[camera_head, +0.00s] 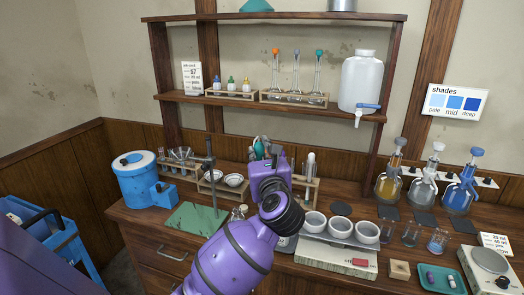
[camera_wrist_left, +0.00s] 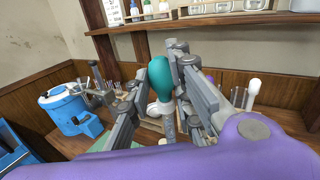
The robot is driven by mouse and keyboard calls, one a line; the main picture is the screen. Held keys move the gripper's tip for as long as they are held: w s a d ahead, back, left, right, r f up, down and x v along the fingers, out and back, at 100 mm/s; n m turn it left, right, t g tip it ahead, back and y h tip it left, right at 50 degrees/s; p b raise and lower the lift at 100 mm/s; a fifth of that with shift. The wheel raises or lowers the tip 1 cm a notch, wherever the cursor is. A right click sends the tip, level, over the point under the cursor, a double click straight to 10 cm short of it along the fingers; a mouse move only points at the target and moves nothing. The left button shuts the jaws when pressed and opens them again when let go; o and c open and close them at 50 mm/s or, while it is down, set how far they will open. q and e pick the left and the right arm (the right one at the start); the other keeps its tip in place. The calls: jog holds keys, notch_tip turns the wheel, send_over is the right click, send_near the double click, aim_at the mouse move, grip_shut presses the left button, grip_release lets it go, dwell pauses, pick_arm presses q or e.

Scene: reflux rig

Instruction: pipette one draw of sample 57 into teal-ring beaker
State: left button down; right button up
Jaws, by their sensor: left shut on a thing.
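My left gripper (camera_head: 259,150) is shut on a pipette with a teal bulb (camera_wrist_left: 160,80). In the left wrist view the bulb sits upright between the finger pads, with a pale stem below it. In the head view my arm hides most of the pipette. A card marked 57 (camera_head: 192,78) stands on the lower shelf, left of a rack of small capped bottles (camera_head: 231,87). Small glass beakers (camera_head: 411,235) stand on the right of the bench; one holds blue liquid (camera_head: 437,241). I cannot make out a teal ring. My right gripper is out of view.
A wooden rack (camera_head: 305,190) stands just right of my gripper. White bowls (camera_head: 340,230) are in front of it. A blue machine (camera_head: 138,178) and a green mat (camera_head: 195,219) lie left. Stoppered flasks (camera_head: 422,185), a teal tray (camera_head: 443,279) and a scale (camera_head: 490,262) are right.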

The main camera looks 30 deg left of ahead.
pick_arm(q)
notch_tip(320, 180, down, 12)
jog(key=b, duration=0.4)
jog(key=shift+r+b, duration=0.15)
jog(key=shift+b, duration=0.2)
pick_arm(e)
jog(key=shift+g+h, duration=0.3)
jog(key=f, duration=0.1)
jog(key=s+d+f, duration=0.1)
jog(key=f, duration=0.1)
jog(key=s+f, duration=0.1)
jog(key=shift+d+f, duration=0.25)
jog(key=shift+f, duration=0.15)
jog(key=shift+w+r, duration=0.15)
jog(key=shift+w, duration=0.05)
pick_arm(q)
jog(key=c, duration=2.3)
grip_release()
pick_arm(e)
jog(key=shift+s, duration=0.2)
